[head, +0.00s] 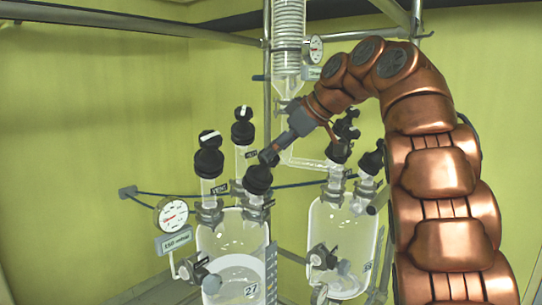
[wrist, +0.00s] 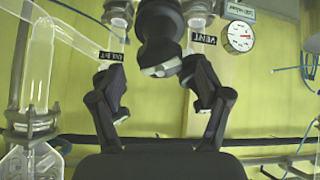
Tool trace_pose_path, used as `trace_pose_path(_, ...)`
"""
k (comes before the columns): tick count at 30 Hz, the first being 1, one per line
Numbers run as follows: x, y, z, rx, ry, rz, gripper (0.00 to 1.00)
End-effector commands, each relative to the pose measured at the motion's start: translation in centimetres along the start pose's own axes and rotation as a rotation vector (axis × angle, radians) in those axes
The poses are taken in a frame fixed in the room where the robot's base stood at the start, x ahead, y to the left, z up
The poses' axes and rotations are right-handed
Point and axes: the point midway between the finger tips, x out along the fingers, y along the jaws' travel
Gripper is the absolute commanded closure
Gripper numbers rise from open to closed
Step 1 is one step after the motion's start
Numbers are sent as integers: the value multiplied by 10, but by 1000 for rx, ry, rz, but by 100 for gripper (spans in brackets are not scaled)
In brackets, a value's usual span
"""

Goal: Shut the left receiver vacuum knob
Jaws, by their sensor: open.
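The left receiver (head: 232,245) is a clear glass vessel with several black knobs on glass necks. Two knobs, one at the front left (head: 208,158) and one behind it (head: 242,130), show a white bar on top. A third black knob (head: 258,181), at the right, is just below my gripper (head: 268,158). In the wrist view my gripper (wrist: 155,85) is open, with a black knob (wrist: 160,30) between and beyond its fingers. I cannot tell whether they touch it. No label clearly marks which knob is vacuum; a VENT label (wrist: 203,39) hangs nearby.
A dial gauge (head: 172,215) stands left of the receiver. A second glass receiver (head: 335,235) with black knobs stands at the right, near my arm. A coiled glass column (head: 289,40) and metal frame bars rise behind. The left side by the wall is open.

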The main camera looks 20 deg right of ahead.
Motion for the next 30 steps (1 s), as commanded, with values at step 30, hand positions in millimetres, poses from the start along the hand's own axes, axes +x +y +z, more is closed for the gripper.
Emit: trace_pose_path(30, 31, 0, 1, 0, -1, -1, 50)
